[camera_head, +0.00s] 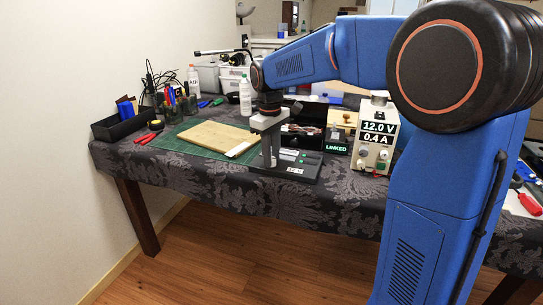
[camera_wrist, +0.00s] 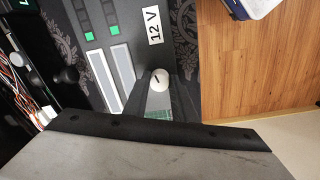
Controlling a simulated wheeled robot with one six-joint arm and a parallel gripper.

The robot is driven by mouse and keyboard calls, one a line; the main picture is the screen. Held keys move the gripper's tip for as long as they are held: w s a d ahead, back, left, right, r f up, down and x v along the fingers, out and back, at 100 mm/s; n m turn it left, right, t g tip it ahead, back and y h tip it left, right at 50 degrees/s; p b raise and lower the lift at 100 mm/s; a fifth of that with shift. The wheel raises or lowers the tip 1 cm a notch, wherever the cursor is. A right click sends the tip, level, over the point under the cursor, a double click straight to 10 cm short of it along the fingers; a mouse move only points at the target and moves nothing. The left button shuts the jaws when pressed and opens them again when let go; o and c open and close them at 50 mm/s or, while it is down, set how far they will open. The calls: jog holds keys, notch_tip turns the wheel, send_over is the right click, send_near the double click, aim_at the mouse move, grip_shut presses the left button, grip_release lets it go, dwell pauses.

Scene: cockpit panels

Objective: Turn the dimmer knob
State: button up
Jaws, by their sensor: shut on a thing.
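The dimmer knob (camera_wrist: 160,79) is a small round white cap with a short dark pointer line, near the middle of the wrist view. The pointer slants slightly. My gripper (camera_wrist: 161,84) reaches down to the knob and is shut on it; the fingers hide part of its sides. The knob sits on a dark panel (camera_wrist: 118,17) beside two pale strips and a "12 V" label. In the head view my gripper (camera_head: 270,163) points down at the left part of the dark panel (camera_head: 305,174) on the table; the knob is hidden there.
A wooden board (camera_head: 208,137) on a green mat lies left of the panel. A power supply (camera_head: 375,140) reading 12.0 V and 0.4 A stands to the right, beside a "LINKED" display (camera_head: 336,148). A white bottle (camera_head: 245,97) stands behind. The table's front edge is close to the panel.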

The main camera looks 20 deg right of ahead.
jog(key=o, duration=1)
jog(key=shift+o, duration=0.2)
notch_tip(320, 180, up, 18)
jog(key=shift+s+a+f, duration=0.2)
jog(key=shift+a+f, duration=0.05)
jog(key=s+d+f+m+t, duration=0.1)
jog(key=s+d+f+m, duration=0.2)
jog(key=s, duration=0.6)
jog(key=s+d+f+m+t, duration=0.1)
jog(key=s+d+f, duration=0.1)
jog(key=s+f, duration=0.5)
jog(key=s+d+f+m+t, duration=0.2)
jog(key=s+f+m, duration=0.1)
jog(key=s+f, duration=0.9)
jog(key=s, duration=0.4)
jog(key=shift+s+d+f+t, duration=0.25)
jog(key=shift+s+d+t, duration=0.05)
jog(key=shift+s+d, duration=0.05)
